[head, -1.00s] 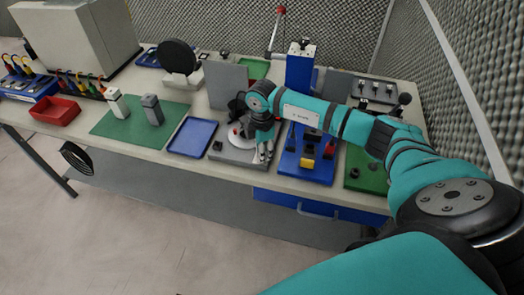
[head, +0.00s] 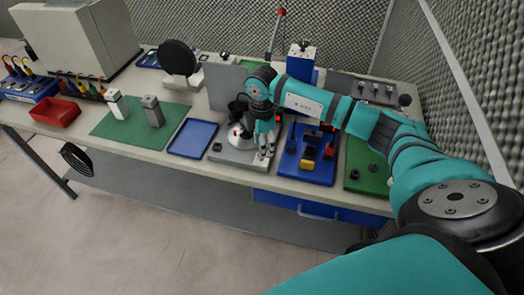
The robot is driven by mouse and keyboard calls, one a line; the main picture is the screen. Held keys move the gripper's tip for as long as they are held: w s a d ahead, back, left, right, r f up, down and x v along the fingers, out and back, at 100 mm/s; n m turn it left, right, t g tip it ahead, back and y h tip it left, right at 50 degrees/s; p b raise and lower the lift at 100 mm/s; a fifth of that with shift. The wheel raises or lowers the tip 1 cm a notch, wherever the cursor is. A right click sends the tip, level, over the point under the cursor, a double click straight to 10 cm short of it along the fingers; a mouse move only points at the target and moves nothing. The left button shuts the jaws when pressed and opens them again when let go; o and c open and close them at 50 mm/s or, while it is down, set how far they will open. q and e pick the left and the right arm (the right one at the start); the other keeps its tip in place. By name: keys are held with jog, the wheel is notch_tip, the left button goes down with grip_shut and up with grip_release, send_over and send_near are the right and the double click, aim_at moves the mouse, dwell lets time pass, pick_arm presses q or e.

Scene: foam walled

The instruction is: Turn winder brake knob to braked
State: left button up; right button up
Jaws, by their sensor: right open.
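The grey winder base (head: 228,155) sits near the bench's front edge, between a blue tray and a blue fixture. A small dark knob (head: 217,147) is on its left front; I cannot tell whether it is the brake knob or how it is set. A white round part with a dark top (head: 235,136) stands on the base. My right gripper (head: 264,155) points down over the base's right side, right of the white part, open and empty. The gripper and wrist hide part of the base behind them. My left gripper is not in view.
A blue tray (head: 193,138) lies left of the base. A blue fixture (head: 290,164) with yellow, red and black parts stands close on the right. A grey upright panel (head: 226,88) is behind. A green mat (head: 128,128) has free room on its left part.

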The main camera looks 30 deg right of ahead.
notch_tip(320, 180, up, 8)
dwell(0.6)
